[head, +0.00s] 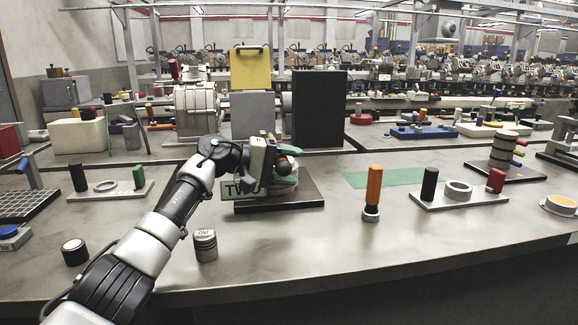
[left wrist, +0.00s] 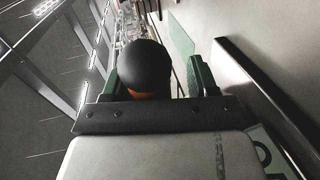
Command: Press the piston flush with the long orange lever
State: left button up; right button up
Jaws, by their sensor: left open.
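My left gripper (head: 287,163) is over the dark fixture base (head: 290,201) in the head view, in front of a green sign reading "TWO" in part (head: 240,188). In the left wrist view its two green fingers (left wrist: 152,80) are open. A round black knob (left wrist: 145,66) with an orange part (left wrist: 148,95) below it, seemingly the lever's end, shows between them. I cannot tell whether the fingers touch it. A bit of orange (head: 283,164) also shows at the gripper in the head view. The piston cannot be made out; my gripper hides much of the fixture. My right gripper is not in view.
An upright orange-handled tool (head: 373,190) stands right of the fixture. A grey cylinder marked "ONE" (head: 205,246) and a black one (head: 75,252) stand at the front left. A plate with a ring and pegs (head: 466,205) is at right. The front middle table is clear.

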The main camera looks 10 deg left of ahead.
pick_arm(q)
jog(key=shift+r, duration=0.1)
jog(key=v, duration=1)
jog(key=shift+a, duration=0.35)
jog(key=shift+s, duration=0.15)
